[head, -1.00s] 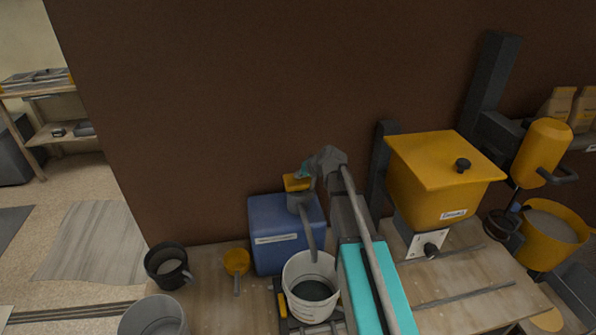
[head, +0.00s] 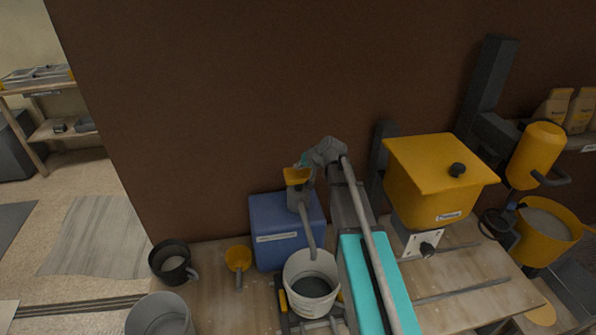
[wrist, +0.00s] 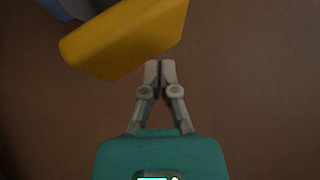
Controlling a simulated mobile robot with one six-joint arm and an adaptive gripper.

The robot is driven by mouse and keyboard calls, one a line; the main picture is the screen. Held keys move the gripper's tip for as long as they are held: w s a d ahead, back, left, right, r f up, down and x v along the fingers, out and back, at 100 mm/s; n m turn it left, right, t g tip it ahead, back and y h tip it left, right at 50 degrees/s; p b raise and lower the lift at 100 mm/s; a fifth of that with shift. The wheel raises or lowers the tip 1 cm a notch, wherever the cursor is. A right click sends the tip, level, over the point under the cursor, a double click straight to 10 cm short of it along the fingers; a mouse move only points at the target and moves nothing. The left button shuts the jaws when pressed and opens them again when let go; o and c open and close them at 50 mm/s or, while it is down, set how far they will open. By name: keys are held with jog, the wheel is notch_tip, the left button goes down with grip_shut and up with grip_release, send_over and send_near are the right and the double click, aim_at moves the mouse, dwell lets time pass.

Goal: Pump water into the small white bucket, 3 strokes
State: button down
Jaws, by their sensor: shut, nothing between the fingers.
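The small white bucket (head: 296,299) stands on the bench under the pump's grey spout (head: 308,230), with a dark grey surface inside. The pump is a blue tank (head: 264,222) with a grey neck and a yellow pump head (head: 297,176). My gripper (head: 305,162) is at the upper right of the yellow head. In the wrist view, my gripper (wrist: 160,66) has its fingertips together and empty, beside the edge of the yellow head (wrist: 125,40). I cannot tell whether they touch it.
A black cup (head: 160,262), a yellow scoop (head: 238,258) and a grey bucket (head: 135,322) are left of the tank. A yellow hopper (head: 430,190) stands on the right, with a yellow bucket (head: 540,255) beyond it. A brown wall stands behind the bench.

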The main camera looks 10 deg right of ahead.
aim_at(299, 173)
jog(key=shift+r, duration=0.1)
dwell(0.3)
jog(key=shift+r+p, duration=2.5)
jog(key=shift+p, duration=0.05)
dwell(0.3)
notch_tip(299, 173, up, 4)
jog(key=p, duration=0.3)
jog(key=shift+f+p, duration=0.1)
jog(key=shift+p, duration=0.3)
jog(key=shift+f, duration=0.2)
notch_tip(299, 173, down, 8)
jog(key=b, duration=0.9)
jog(key=shift+f, duration=0.25)
jog(key=shift+f+b, duration=0.4)
dwell(1.7)
